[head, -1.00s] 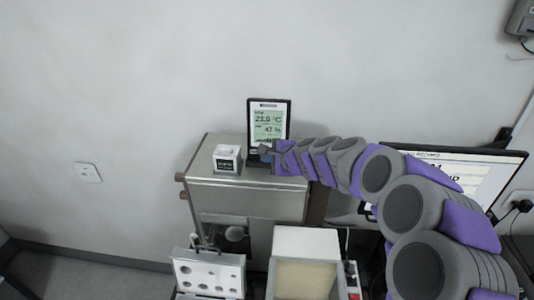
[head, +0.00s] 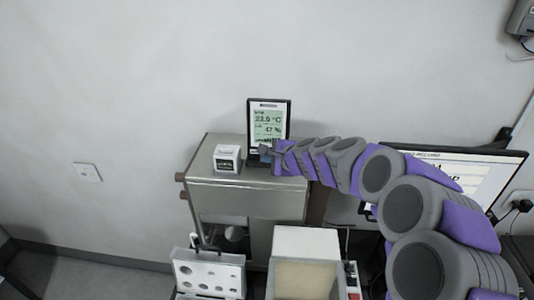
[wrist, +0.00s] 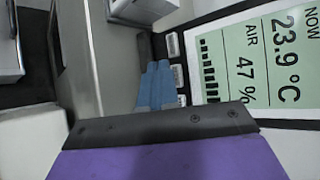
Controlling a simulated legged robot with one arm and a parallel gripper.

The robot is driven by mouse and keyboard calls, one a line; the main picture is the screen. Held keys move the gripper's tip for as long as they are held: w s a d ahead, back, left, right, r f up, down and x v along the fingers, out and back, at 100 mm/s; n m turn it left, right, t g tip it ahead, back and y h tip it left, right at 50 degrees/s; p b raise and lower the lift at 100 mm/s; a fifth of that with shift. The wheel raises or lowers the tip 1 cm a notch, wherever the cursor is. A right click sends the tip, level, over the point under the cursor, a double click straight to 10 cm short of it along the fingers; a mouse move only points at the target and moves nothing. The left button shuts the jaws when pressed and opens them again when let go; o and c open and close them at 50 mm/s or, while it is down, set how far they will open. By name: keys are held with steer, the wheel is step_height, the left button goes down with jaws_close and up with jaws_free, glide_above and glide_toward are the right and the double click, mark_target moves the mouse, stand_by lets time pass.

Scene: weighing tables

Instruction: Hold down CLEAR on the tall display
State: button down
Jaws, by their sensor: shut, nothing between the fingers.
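The tall display (head: 268,122) stands upright on the metal cabinet against the wall. Its screen reads 23.9 °C and 47 % air, with a row of dark bars; it fills the right of the wrist view (wrist: 258,60). Small pale buttons sit in a column along its dark edge in the wrist view, including one (wrist: 173,44) clear of my fingers. Their labels are too small to read. My gripper (head: 265,150) is shut and empty, with its blue fingers (wrist: 158,85) at this button strip. The fingertips partly cover the strip; I cannot tell whether they touch a button.
A small white cube-shaped display (head: 227,158) stands left of the tall display on the metal cabinet (head: 250,200). A monitor (head: 490,165) stands behind my arm at right. An open white case with round holes (head: 208,272) and a white box (head: 306,242) are in front.

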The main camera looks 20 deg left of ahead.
steer(key=shift+w+a+p, duration=0.1)
steer(key=shift+w+p, duration=0.2)
steer(key=shift+w, duration=0.4)
stand_by(1.7)
steer(key=shift+s, duration=0.15)
stand_by(0.5)
steer(key=shift+s+d+r, duration=0.1)
steer(key=shift+s+d, duration=0.1)
steer(key=shift+s, duration=0.4)
steer(key=shift+s+b, duration=0.1)
steer(key=shift+b, duration=0.2)
steer(key=shift+s+d+r+b, duration=0.1)
steer(key=shift+s+d+b, duration=0.1)
steer(key=shift+s, duration=0.6)
steer(key=shift+s+d+r+b, duration=0.1)
steer(key=shift+s+d+r, duration=0.1)
steer(key=shift+s, duration=0.55)
steer(key=shift+s+d+r+b, duration=0.1)
steer(key=shift+s+d, duration=0.1)
steer(key=shift+s, duration=0.6)
steer(key=shift+f, duration=0.1)
